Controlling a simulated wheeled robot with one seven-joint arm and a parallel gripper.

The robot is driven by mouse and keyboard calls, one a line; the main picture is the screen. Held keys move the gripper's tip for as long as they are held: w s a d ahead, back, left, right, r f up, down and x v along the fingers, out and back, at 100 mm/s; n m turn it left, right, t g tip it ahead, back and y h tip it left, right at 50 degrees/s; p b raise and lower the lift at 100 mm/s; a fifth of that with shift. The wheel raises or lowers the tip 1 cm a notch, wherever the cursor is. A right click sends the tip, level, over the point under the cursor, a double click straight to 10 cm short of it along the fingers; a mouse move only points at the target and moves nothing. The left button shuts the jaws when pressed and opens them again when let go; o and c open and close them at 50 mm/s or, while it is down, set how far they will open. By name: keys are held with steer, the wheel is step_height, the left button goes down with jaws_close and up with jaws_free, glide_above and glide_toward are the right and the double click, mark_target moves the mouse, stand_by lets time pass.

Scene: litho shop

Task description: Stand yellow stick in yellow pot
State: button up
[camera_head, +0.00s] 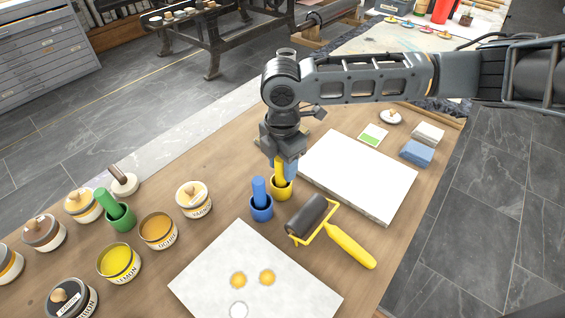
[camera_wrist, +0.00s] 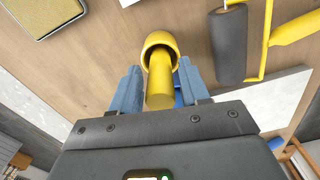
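The yellow pot (camera_head: 281,191) stands on the wooden table, just right of the blue pot. The yellow stick (camera_head: 279,172) stands with its lower end inside the yellow pot. In the wrist view, the stick (camera_wrist: 160,82) rises out of the mouth of the yellow pot (camera_wrist: 160,42) and looks slightly tilted. My gripper (camera_head: 284,164) is right above the pot. In the wrist view, its blue fingers (camera_wrist: 159,90) are on either side of the stick, with narrow gaps showing. It is open around the stick. The stick's lower end is hidden in the pot.
A blue pot (camera_head: 261,210) with a blue stick stands close on the left. A black roller with yellow handle (camera_head: 349,247) lies at the right. A white slab (camera_head: 360,175) lies behind it. A green pot (camera_head: 120,220) and several ink jars stand at the left.

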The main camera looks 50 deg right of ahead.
steer(key=shift+o, duration=1)
steer(key=shift+r, duration=3.95)
